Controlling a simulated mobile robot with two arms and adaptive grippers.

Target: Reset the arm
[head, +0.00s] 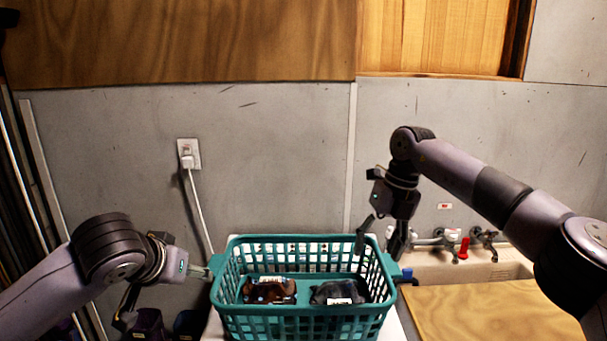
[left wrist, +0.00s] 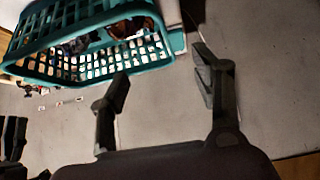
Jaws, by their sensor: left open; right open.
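My left gripper (head: 166,290) is open at the left of the teal laundry basket (head: 300,311). One of its fingers points at the basket's left rim; I cannot tell whether it touches. In the left wrist view the two fingers of my left gripper (left wrist: 163,74) are spread with nothing between them, and the basket (left wrist: 155,52) is at the upper left. My right gripper (head: 381,240) is open and points down by the basket's back right corner. Its fingers look empty.
A brown packaged item (head: 269,291) and a dark grey one (head: 339,291) lie in the basket. A sink (head: 455,268) with taps and a wooden board (head: 480,312) is at the right. A plug (head: 187,160) with a white cord is on the grey wall.

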